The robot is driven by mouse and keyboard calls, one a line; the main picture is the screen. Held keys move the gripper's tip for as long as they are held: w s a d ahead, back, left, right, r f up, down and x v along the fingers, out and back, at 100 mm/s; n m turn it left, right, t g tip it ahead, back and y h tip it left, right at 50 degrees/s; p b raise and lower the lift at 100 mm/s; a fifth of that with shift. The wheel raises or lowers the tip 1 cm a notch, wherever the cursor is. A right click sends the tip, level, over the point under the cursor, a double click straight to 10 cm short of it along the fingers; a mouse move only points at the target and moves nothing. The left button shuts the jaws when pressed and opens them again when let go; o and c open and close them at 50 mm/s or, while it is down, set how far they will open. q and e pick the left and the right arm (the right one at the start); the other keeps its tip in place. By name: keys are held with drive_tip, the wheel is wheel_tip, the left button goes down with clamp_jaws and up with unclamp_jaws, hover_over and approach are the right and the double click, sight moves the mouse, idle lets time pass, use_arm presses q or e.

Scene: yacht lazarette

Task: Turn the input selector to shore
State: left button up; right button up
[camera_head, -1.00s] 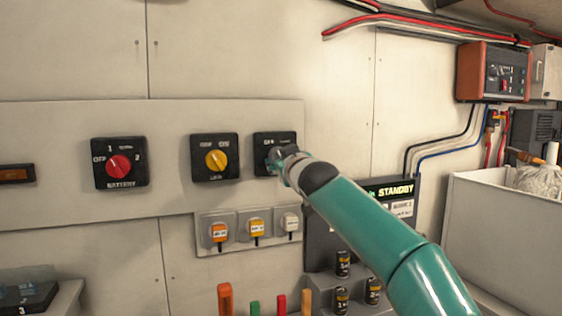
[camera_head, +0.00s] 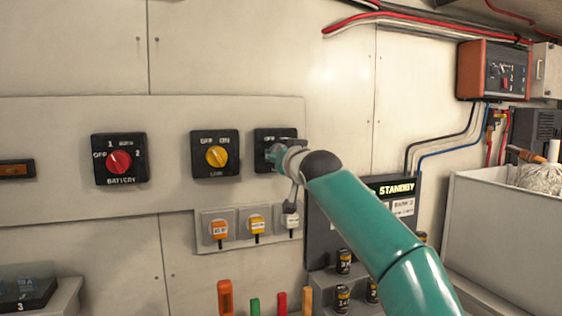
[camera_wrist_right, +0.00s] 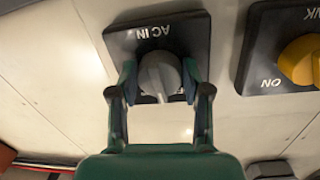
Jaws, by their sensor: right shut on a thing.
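The input selector is a black square plate (camera_head: 264,136) at the right end of the panel in the head view, partly hidden by my right gripper (camera_head: 278,157). In the right wrist view the plate (camera_wrist_right: 140,42) appears upside down with the label "AC IN". Its grey knob (camera_wrist_right: 158,74) sits between the two fingertips of my right gripper (camera_wrist_right: 159,82), which is shut on it. The position lettering is mostly hidden, and I cannot tell which position the knob points to. My left gripper is not in view.
Left of the selector are a yellow-knobbed switch (camera_head: 215,157) and a red-knobbed battery switch (camera_head: 119,161). Capped sockets (camera_head: 256,226) sit below. A dark display (camera_head: 397,190) reading "STANDBY" is behind my right arm. A white bin (camera_head: 500,232) stands at the right.

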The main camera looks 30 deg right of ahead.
drive_tip(key=m, duration=0.6)
drive_tip(key=shift+r, duration=0.15)
drive_tip(key=shift+m, duration=0.3)
drive_tip(key=o, duration=1.2)
drive_tip(key=shift+c, duration=0.2)
drive_tip(key=v, duration=1.2)
drive_tip(key=shift+d+r, duration=0.1)
